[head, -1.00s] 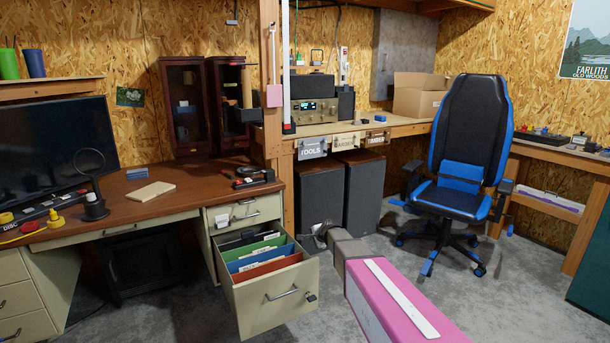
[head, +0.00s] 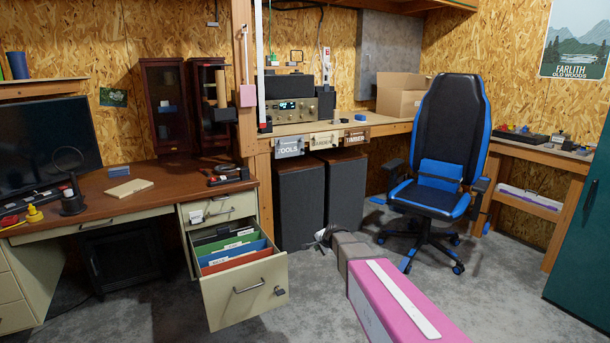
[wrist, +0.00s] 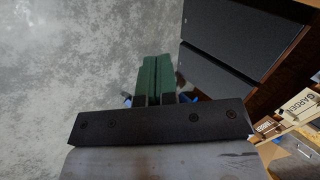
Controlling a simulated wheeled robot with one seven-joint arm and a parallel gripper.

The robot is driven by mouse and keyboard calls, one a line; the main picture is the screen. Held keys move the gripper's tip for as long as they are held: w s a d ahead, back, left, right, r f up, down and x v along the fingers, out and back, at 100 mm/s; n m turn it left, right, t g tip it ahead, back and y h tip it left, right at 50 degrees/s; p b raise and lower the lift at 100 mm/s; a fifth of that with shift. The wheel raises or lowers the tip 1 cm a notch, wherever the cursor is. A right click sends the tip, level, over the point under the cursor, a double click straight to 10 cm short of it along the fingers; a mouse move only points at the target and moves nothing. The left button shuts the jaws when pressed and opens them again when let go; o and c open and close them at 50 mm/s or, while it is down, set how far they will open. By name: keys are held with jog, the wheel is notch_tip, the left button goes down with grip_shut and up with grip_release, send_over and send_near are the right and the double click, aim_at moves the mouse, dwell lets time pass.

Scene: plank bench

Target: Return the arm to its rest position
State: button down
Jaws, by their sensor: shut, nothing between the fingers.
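My arm, with its pink and white casing, reaches forward from the bottom of the head view. My gripper (head: 322,237) is small at its far end, low above the concrete floor, in front of the dark speaker cabinets. In the wrist view, the two green fingers of my gripper (wrist: 157,80) lie side by side, shut with nothing between them. The wrist view looks past them at grey floor.
A cream file drawer (head: 245,290) stands pulled out left of my arm. Two dark cabinets (head: 345,195) stand under the bench behind my gripper. A blue and black chair (head: 445,150) is to the right. A teal cabinet (head: 585,250) is at far right. Bare floor lies between.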

jog(key=s+d+n+g+h, duration=0.2)
jog(key=s+d+n, duration=0.3)
jog(key=s, duration=1)
jog(key=s+d+n+g+h, duration=0.2)
jog(key=s+d+n+g, duration=0.3)
jog(key=s, duration=1.1)
jog(key=d, duration=0.3)
jog(key=shift+r, duration=0.1)
